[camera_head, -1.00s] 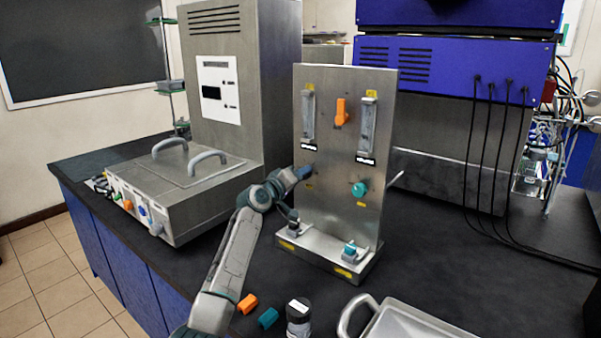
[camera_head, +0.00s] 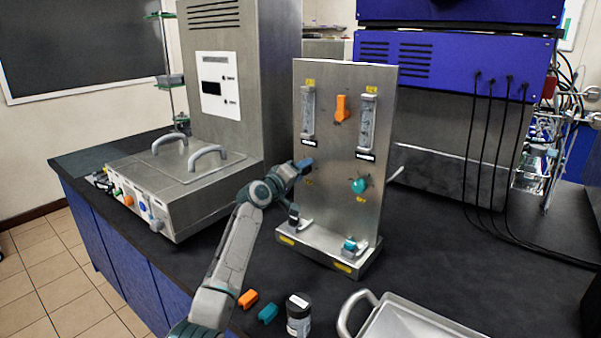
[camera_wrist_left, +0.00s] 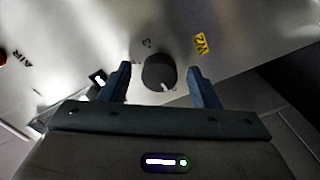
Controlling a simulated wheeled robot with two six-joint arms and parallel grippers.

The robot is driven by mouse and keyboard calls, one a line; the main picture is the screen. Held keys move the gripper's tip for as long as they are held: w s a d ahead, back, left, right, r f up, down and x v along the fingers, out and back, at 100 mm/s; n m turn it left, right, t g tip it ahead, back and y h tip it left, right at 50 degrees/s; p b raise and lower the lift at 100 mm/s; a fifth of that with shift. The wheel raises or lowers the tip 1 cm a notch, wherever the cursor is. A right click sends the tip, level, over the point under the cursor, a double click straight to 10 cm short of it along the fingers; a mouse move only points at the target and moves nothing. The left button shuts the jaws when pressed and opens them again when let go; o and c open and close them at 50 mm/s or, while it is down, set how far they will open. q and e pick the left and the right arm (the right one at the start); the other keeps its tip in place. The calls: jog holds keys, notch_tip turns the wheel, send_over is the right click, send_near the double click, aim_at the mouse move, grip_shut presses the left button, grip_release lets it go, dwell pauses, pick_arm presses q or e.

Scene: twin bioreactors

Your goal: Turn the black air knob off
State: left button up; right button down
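The black air knob (camera_wrist_left: 159,72) is a round dark dial with a pale pointer mark on the steel panel (camera_head: 335,200). In the left wrist view it sits between the two fingers of my left gripper (camera_wrist_left: 160,82), with a gap on each side. The gripper is open and its fingers are not touching the knob. In the head view my left gripper (camera_head: 306,165) reaches the panel's left side and hides the black knob. My right gripper is not in view.
The panel also carries an orange knob (camera_head: 341,108), a teal knob (camera_head: 359,186) and two flow tubes. Orange (camera_head: 248,299) and teal (camera_head: 268,314) pieces, a dark jar (camera_head: 298,316) and a metal tray (camera_head: 420,322) are at the front. A steel unit (camera_head: 175,190) stands at the left.

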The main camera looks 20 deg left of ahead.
pick_arm(q)
jog(key=b+v, duration=0.2)
jog(key=v, duration=0.8)
jog(key=shift+s, duration=0.4)
jog(key=shift+a, duration=0.15)
